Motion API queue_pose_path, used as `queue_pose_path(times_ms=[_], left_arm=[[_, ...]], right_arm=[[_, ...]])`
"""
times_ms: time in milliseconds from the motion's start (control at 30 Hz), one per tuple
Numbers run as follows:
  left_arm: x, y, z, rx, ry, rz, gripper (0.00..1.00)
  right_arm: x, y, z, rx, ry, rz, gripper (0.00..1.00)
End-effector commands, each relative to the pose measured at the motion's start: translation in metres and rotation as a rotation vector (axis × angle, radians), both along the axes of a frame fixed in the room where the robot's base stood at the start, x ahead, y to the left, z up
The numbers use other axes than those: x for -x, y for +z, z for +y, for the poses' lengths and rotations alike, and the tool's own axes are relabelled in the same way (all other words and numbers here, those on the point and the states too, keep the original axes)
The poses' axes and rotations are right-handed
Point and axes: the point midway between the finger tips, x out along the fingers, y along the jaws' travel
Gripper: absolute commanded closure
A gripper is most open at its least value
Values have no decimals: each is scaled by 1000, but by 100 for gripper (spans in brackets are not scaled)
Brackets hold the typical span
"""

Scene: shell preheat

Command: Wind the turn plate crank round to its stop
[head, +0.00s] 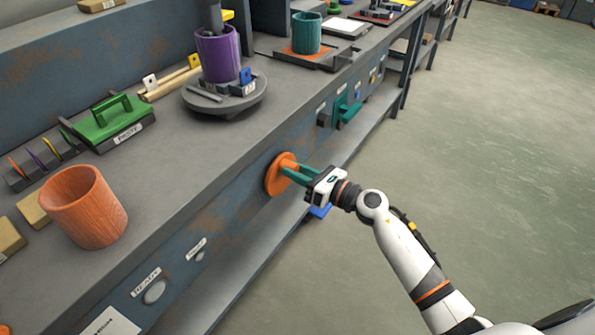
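The crank (273,181) is an orange disc on the bench's front face, with an orange handle sticking out towards me. My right gripper (289,170) is at this handle, its green fingers on either side of it, and looks shut on it. The fingers hide part of the disc and handle. The turn plate (258,99) is a round grey plate on the bench top, up and left of the crank. A purple cup (216,58) and a blue tagged piece (245,76) stand on it. My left gripper is not in view.
A teal cup (306,34) stands on an orange pad farther back. A teal handle (346,112) juts from the bench front. The floor at right is clear.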

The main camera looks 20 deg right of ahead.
Motion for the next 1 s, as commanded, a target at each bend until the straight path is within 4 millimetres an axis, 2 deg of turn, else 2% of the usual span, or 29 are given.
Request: queue_pose_path(times_ms=[367,667,1000], left_arm=[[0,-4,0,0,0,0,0],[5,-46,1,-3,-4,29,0],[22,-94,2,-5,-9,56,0]], right_arm=[[-1,0,-2,-36,-1,30,95],[-6,1,-8,-190,0,153,95],[-13,-4,-18,-445,-2,350,95]])
